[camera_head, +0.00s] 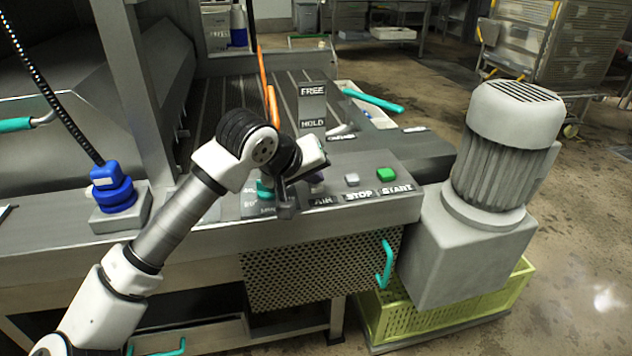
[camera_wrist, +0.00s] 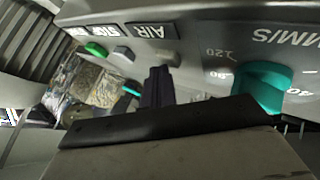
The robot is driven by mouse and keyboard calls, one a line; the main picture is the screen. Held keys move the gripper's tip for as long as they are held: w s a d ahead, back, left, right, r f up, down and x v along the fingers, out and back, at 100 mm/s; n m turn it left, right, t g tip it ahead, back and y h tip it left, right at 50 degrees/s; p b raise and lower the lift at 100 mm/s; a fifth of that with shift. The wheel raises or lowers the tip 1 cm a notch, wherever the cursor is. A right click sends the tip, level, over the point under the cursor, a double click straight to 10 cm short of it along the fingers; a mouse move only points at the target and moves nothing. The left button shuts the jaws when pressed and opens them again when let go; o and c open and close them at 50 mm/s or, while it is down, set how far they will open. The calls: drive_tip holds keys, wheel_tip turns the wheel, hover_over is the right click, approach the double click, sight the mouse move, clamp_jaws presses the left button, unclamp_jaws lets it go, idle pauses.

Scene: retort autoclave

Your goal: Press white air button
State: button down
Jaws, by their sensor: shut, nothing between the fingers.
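The grey control panel (camera_head: 400,207) carries an AIR label (camera_head: 321,200), with STOP and START labels to its right. In the wrist view the AIR label (camera_wrist: 147,30) appears upside down. A pale grey button (camera_wrist: 166,57) lies by that label, just beyond my fingertips and partly covered by them. My gripper (camera_wrist: 160,72) is shut and empty, its dark fingers pointing at this button. I cannot tell whether they touch it. In the head view my gripper (camera_head: 315,182) is over the AIR part of the panel, and my wrist largely hides the button there.
A pale STOP button (camera_head: 352,179) and green START button (camera_head: 387,173) are close on the right. A teal knob (camera_wrist: 262,88) is close on the other side. The FREE/HOLD post (camera_head: 312,106) stands behind my wrist. A large motor (camera_head: 500,160) stands to the right.

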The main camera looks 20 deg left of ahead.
sight(314, 188)
drive_tip(key=shift+r, duration=0.85)
drive_tip(key=shift+r+p, duration=1.1)
drive_tip(key=shift+r, duration=1.45)
drive_tip(key=shift+d, duration=0.1)
